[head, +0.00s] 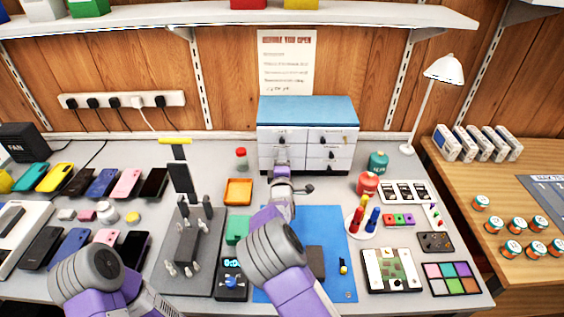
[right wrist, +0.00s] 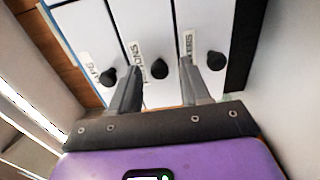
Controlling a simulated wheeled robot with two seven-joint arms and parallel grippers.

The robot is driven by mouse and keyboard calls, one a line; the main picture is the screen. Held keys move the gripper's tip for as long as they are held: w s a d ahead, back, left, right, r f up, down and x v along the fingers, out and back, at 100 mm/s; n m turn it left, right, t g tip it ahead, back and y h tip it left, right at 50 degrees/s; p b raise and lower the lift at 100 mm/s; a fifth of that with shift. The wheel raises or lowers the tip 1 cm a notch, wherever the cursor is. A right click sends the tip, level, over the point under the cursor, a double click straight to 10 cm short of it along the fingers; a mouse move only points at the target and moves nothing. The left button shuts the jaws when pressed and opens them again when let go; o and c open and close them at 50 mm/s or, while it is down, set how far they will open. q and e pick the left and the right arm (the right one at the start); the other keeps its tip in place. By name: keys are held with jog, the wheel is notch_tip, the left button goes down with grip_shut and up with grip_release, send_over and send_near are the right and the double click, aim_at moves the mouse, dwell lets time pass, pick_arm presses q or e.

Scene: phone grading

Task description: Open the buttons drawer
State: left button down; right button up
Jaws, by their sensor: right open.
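The small drawer cabinet (head: 344,158) with a blue top stands against the back wall, its visible drawers shut. In the right wrist view the buttons drawer (right wrist: 147,32) is the middle one of three, with a partly hidden label ending in "ONS". Its dark round knob (right wrist: 160,68) sits between the fingers of my right gripper (right wrist: 161,70). The fingers are open, one on each side of the knob, with gaps showing. In the head view my right gripper (head: 282,168) is at the cabinet's left column and hides part of it. My left arm shows at lower left, its gripper out of view.
Knobs of the neighbouring drawers (right wrist: 108,77) (right wrist: 216,61) lie just outside my right fingers. An orange tray (head: 238,191) and a red-capped jar (head: 241,158) stand left of the cabinet. Red (head: 367,184) and teal (head: 378,161) bottles stand right. A blue mat (head: 330,228) lies in front.

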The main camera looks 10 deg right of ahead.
jog(key=shift+c, duration=0.5)
grip_shut()
